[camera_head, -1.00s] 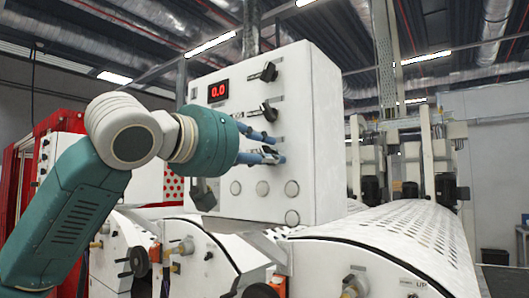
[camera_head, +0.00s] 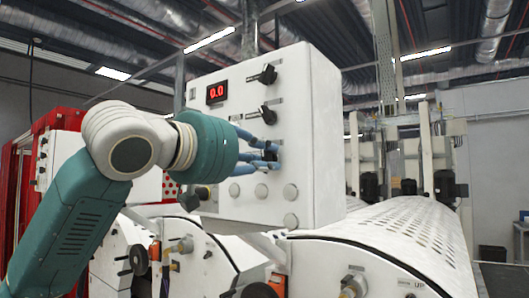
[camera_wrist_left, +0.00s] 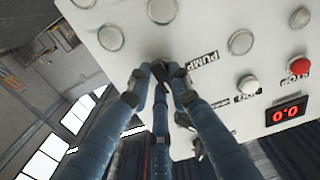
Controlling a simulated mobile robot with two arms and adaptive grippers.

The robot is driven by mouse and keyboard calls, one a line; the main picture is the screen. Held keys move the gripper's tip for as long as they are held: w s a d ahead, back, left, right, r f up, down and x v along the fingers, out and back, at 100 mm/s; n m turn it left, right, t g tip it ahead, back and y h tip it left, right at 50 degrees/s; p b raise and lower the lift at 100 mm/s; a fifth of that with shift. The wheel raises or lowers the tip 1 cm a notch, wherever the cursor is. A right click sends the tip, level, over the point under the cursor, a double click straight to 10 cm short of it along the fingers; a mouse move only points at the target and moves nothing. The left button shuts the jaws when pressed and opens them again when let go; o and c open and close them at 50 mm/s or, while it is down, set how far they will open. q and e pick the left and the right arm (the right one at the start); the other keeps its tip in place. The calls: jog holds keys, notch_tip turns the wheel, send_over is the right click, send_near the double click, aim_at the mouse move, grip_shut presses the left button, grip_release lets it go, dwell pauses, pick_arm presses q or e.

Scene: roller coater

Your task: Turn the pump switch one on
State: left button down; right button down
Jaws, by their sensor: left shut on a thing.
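The white control panel (camera_head: 310,120) carries a column of black rotary switches. My left gripper (camera_head: 272,148) reaches it from the left, its blue fingers shut around the lowest dark switch, beside the "PUMP" label (camera_wrist_left: 201,60). In the left wrist view, that pump switch (camera_wrist_left: 160,70) sits between the fingertips of the left gripper (camera_wrist_left: 161,75), which partly cover it. The exact angle of the switch is hard to tell. My right gripper is not in view.
Two more black switches, an upper (camera_head: 267,75) and a middle one (camera_head: 266,114), sit above the fingers. The red display (camera_head: 217,92) reads 0.0. Round buttons (camera_head: 261,191) line the panel below. A red stop button (camera_wrist_left: 299,65) shows in the wrist view.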

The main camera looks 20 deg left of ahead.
pick_arm(q)
jog(key=m+p, duration=0.1)
jog(key=m, duration=0.3)
jog(key=shift+p, duration=0.35)
jog(key=shift+f+m+p, duration=0.1)
jog(key=shift+m+p, duration=0.45)
jog(key=shift+m, duration=1.05)
jog(key=c, duration=1.6)
grip_release()
jog(key=shift+s, duration=0.1)
jog(key=shift+o, duration=0.2)
jog(key=shift+s+a, duration=0.1)
jog(key=shift+s, duration=0.1)
jog(key=v, duration=1.1)
jog(key=shift+s, duration=0.35)
